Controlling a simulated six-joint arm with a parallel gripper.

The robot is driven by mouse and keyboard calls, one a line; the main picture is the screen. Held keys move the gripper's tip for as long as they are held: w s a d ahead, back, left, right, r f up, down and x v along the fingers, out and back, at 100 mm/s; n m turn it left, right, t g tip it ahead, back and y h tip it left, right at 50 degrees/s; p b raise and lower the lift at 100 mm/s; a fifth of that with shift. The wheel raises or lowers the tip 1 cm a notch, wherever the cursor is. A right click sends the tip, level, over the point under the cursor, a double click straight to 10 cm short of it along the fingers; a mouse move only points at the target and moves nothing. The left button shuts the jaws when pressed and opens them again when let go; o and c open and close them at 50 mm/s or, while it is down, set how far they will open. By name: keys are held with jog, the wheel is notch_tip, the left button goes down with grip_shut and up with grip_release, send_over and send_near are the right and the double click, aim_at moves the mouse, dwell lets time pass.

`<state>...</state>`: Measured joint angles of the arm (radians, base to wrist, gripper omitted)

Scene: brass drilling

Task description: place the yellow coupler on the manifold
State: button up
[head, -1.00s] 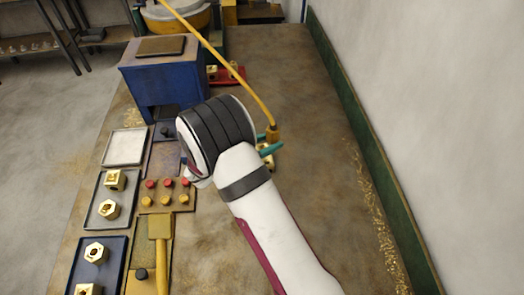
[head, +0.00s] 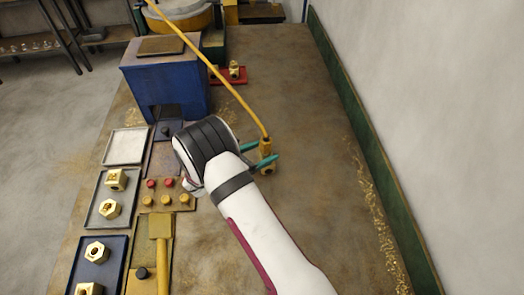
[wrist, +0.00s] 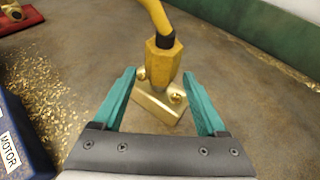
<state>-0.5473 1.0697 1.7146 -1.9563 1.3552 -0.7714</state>
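The yellow coupler (wrist: 163,60) hangs on the end of a yellow hose and stands roughly upright. In the wrist view its lower end meets the top of the brass manifold (wrist: 150,105); whether it is fully seated I cannot tell. The manifold lies on the bench, with rounded brass fittings beside the coupler's foot. My gripper (wrist: 159,77) is open, with a teal finger to each side of the coupler and visible gaps. In the head view the coupler (head: 265,146) and manifold (head: 267,166) show near my fingers, partly covered by them.
The yellow hose (head: 205,62) runs up to the upper left. A blue box (head: 168,85) marked MOTOR and a red tray (head: 238,80) with brass parts stand beyond. Trays of brass nuts (head: 112,207) line the left.

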jog(key=shift+r, duration=0.1)
jog(key=v, duration=0.8)
jog(key=s+d+r+m+g+y, duration=0.2)
jog(key=s+d+r+m+g, duration=0.8)
jog(key=s+d+m, duration=0.5)
jog(key=s+a+r+m+y, duration=0.2)
jog(key=s+a+m+y, duration=0.1)
jog(key=s+m+y, duration=0.2)
jog(key=s+a+r+m+t+y, duration=0.1)
jog(key=s+a+m+y, duration=0.3)
jog(key=s+m, duration=0.6)
jog(key=shift+s+a+r+m+y, duration=0.2)
jog(key=shift+a+r+m+y, duration=0.25)
jog(key=shift+r+m, duration=0.3)
jog(key=shift+d, duration=0.1)
